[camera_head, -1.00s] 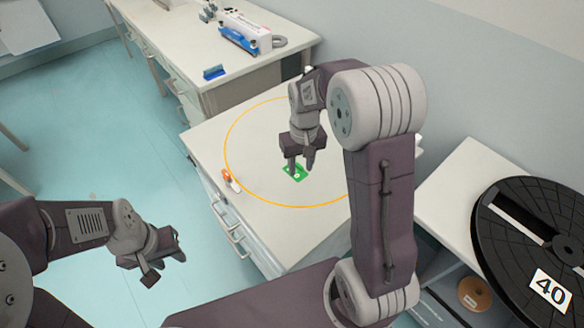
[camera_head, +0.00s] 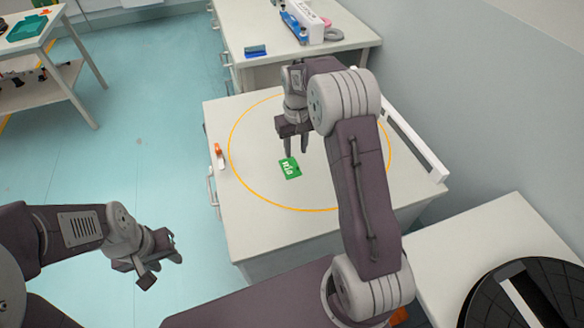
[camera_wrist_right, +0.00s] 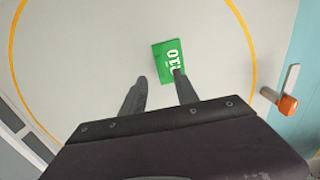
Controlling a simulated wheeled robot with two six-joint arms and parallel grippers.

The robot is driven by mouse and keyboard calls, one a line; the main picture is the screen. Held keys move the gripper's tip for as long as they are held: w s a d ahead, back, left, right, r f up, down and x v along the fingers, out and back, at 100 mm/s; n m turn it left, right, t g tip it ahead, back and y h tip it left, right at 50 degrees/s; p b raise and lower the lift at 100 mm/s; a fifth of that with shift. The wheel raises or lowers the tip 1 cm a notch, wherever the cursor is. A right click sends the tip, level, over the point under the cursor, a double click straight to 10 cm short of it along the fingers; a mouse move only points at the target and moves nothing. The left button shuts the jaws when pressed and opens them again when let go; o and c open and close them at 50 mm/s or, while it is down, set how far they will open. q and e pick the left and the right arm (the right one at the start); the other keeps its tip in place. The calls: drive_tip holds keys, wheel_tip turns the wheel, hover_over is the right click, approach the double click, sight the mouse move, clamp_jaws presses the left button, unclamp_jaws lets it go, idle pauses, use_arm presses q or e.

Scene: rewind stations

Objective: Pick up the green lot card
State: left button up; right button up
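The green lot card (camera_head: 290,168) with white print lies flat on the white cabinet top, inside an orange ring. My right gripper (camera_head: 296,152) points down just behind the card in the head view, its fingers apart with nothing between them. In the right wrist view the card (camera_wrist_right: 168,57) is beyond the fingertips, and one finger of the gripper (camera_wrist_right: 159,76) overlaps its lower edge. Whether that finger touches the card I cannot tell. My left gripper (camera_head: 165,271) hangs over the floor at the left, fingers apart and empty.
A bench (camera_head: 285,48) with blue items stands behind. A black reel (camera_head: 520,295) sits at the lower right.

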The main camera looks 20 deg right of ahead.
sight(295, 162)
drive_tip(key=shift+d+f, duration=0.1)
drive_tip(key=shift+f, duration=0.2)
wheel_tip(295, 162, down, 5)
drive_tip(key=shift+w+f+b, duration=0.1)
drive_tip(key=shift+w+b, duration=0.05)
drive_tip(key=shift+b, duration=0.4)
clamp_jaws()
